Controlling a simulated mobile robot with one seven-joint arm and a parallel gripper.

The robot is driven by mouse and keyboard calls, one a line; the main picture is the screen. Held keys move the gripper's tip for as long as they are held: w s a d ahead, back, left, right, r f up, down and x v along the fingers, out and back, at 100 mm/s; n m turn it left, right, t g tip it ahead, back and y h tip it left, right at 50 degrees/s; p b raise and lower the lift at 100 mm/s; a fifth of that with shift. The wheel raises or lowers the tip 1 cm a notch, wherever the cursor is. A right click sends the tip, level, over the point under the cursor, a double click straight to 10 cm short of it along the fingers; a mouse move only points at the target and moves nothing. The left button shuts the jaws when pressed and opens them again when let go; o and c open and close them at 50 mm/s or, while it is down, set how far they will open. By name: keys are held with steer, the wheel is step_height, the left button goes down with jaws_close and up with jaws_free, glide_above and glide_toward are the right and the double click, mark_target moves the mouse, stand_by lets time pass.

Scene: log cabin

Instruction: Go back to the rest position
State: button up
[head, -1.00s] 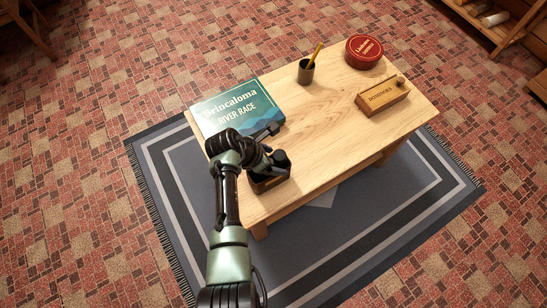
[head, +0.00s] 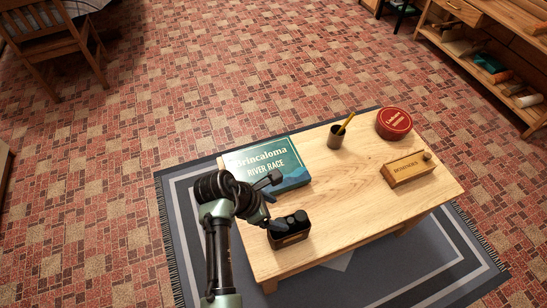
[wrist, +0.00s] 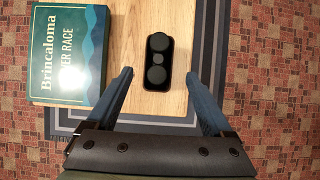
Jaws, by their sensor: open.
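My gripper (head: 270,200) is open and empty, above the left end of the light wooden table (head: 345,205). In the wrist view my gripper (wrist: 158,74) shows its two blue-grey fingers spread apart. A small dark box with round black tops (head: 289,229) stands on the table near its front left edge. It also shows in the wrist view (wrist: 157,92), between the finger lines and apart from both fingers. My arm hides part of the table's left edge in the head view.
A green "Brincaloma River Race" box (head: 268,165) lies at the table's back left. A dark cup with a yellow stick (head: 336,138), a round red tin (head: 393,123) and a wooden dominoes box (head: 408,170) stand farther right. The table's middle is clear.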

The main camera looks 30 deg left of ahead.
steer(key=shift+s+a+r, duration=0.15)
steer(key=shift+s+r, duration=0.05)
steer(key=shift+r, duration=0.2)
